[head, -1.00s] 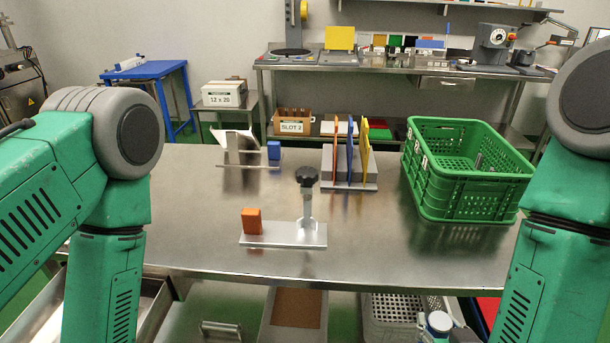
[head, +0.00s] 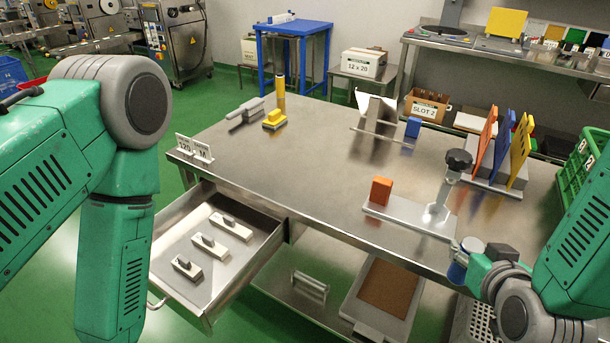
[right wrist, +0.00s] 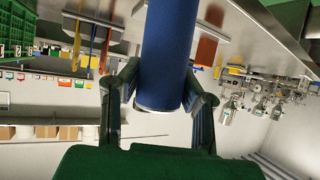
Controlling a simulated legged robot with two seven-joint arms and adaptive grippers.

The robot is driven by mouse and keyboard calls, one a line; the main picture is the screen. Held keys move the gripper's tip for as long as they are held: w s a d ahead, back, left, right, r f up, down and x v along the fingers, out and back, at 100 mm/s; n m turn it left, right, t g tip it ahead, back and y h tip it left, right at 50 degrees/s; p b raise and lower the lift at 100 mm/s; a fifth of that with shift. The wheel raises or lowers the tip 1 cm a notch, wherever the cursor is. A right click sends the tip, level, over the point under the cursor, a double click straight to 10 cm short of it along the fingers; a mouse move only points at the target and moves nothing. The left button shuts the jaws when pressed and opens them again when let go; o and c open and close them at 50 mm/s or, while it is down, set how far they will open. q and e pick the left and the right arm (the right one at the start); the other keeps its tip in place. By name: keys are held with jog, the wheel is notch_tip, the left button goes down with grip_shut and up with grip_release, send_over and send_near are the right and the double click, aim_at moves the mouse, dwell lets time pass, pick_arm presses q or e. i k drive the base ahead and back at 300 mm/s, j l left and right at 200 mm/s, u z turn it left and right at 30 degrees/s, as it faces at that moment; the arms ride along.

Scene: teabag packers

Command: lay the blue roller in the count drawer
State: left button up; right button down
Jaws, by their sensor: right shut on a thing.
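The blue roller (head: 458,270) has a pale end cap and is at the table's front edge, low on the right in the head view. My right gripper (head: 468,262) is shut on it. In the right wrist view the thick blue roller (right wrist: 169,50) stands between the two fingers of the gripper (right wrist: 163,92). The open drawer (head: 274,246) sticks out under the table's left end, well left of the roller. Three pale blocks with dark knobs lie in it. My left forearm shows at the left, but its gripper is out of view.
A "120 M" sign (head: 194,149) stands on the table corner above the drawer. A metal fixture (head: 408,213) with an orange block (head: 381,190) and a black-knobbed post stands near the roller. The drawer's right part looks free.

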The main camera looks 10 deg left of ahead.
aim_at(238, 246)
jog(key=u, duration=1.8)
jog(key=l+u, duration=0.4)
jog(key=l, duration=0.8)
